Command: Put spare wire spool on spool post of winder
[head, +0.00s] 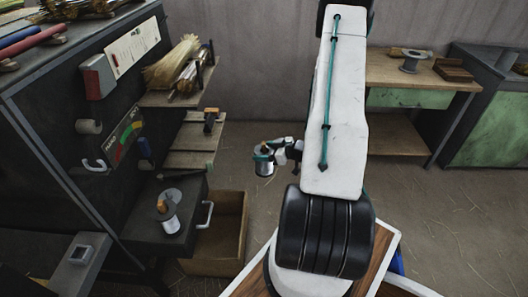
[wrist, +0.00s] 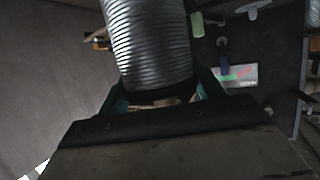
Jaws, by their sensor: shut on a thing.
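My gripper (head: 272,151) is shut on a silver wire spool (head: 264,167) and holds it in the air, right of the dark winder cabinet (head: 60,150). In the wrist view the spool's ribbed silver winding (wrist: 150,45) rises between the teal fingers, and its lower end is hidden by the gripper. A second silver spool (head: 171,222) with an orange-brown top stands on a black ledge of the cabinet. A short grey peg (head: 88,127) sticks out of the panel; I cannot tell whether it is the spool post.
A white hook (head: 95,165) and a coloured gauge (head: 126,135) are on the panel. Shelves with bristle bundles (head: 175,65) jut out at its right. An open wooden bin (head: 228,232) stands below. A back bench (head: 400,85) carries another spool (head: 411,62). Floor between is clear.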

